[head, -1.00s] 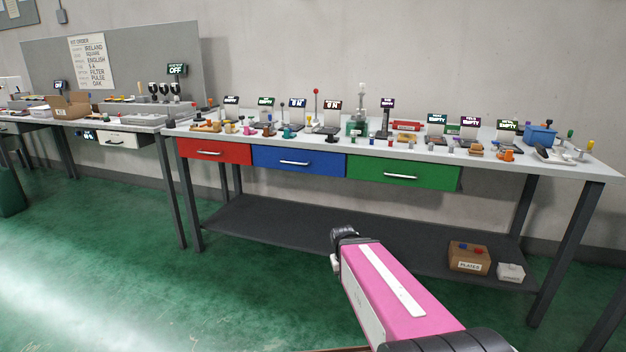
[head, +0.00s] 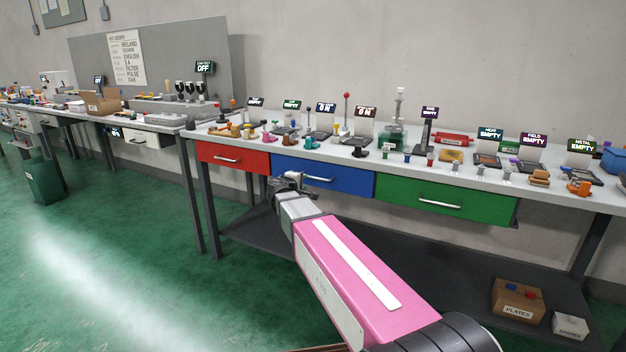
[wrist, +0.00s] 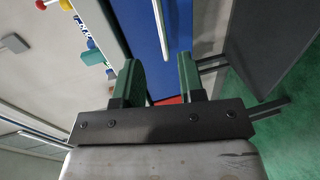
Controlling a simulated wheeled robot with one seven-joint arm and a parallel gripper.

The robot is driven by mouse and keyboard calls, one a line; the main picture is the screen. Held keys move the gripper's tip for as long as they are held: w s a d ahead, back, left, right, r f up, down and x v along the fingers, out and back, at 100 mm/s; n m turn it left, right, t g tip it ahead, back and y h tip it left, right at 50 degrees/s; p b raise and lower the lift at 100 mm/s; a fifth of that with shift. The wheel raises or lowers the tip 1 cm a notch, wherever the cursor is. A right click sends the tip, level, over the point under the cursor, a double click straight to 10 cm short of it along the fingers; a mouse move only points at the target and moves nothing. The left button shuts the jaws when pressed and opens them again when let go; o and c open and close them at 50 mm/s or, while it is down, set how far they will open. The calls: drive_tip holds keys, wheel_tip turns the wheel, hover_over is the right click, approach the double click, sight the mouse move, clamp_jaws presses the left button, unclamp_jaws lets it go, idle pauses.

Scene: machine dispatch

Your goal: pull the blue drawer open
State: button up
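The blue drawer (head: 345,180) is under the worktop, between the red and green drawers. It looks shut, its front in line with theirs. Its silver handle (head: 318,179) shows partly in the head view, right of my gripper (head: 287,182). In the wrist view the blue front (wrist: 150,45) runs down the middle, with the bar handle (wrist: 162,28) on it, ahead of the fingers. My gripper (wrist: 160,75) is open, with a gap between its green fingers and nothing held. In the head view the gripper covers the drawer's left end.
The red drawer (head: 232,157) is to the left and the green drawer (head: 445,201) to the right. The worktop (head: 400,163) carries several stands and small parts. A lower shelf (head: 400,265) holds boxes at its right end. A table leg (head: 205,215) stands left.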

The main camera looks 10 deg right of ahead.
drive_tip(key=x, duration=1)
drive_tip(key=shift+s, duration=0.1)
clamp_jaws()
